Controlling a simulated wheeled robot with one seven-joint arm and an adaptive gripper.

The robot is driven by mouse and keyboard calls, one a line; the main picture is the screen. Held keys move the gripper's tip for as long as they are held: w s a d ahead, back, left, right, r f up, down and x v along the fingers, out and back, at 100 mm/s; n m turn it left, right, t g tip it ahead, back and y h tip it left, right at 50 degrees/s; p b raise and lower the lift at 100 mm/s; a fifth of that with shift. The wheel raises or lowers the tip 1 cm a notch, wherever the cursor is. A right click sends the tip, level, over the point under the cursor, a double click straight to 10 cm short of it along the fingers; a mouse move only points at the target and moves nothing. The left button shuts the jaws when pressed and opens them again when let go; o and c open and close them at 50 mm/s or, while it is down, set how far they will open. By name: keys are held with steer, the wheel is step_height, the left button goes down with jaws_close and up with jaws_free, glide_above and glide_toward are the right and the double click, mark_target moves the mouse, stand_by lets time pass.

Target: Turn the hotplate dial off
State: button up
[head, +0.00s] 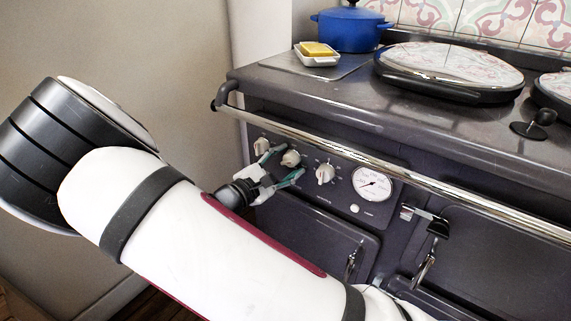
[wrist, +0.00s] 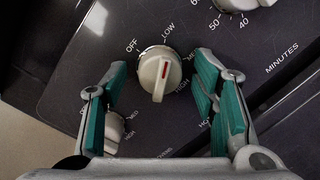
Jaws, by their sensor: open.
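In the head view the dial (head: 290,158) is the middle one of three. My gripper (wrist: 160,66) is open, its teal-padded fingers on either side of the dial with visible gaps. In the head view my gripper (head: 291,161) is close to the panel.
Other dials (head: 261,145) and (head: 325,174) flank this one closely. A chrome rail (head: 330,150) runs above the panel. A round gauge (head: 372,184) is to the right. A blue pot (head: 350,30), butter dish (head: 318,58) and hotplate lid (head: 450,70) are on top.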

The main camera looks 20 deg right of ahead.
steer(key=shift+c, duration=0.4)
steer(key=c, duration=1.1)
steer(key=shift+r+n+p, duration=0.1)
steer(key=shift+n+p, duration=0.2)
steer(key=shift+p, duration=0.15)
steer(key=shift+r+n+p, duration=0.1)
steer(key=shift+n+p, duration=0.8)
steer(key=shift+p, duration=0.35)
steer(key=n+p, duration=0.3)
steer(key=shift+n+p, duration=0.3)
steer(key=shift+p, duration=0.05)
steer(key=n+p, duration=0.1)
steer(key=n, duration=0.1)
steer(key=n+p, duration=0.1)
steer(key=n, duration=0.1)
steer(key=n+t+p, duration=0.1)
steer(key=n+p, duration=0.1)
steer(key=shift+f, duration=0.25)
steer(key=shift+n, duration=0.4)
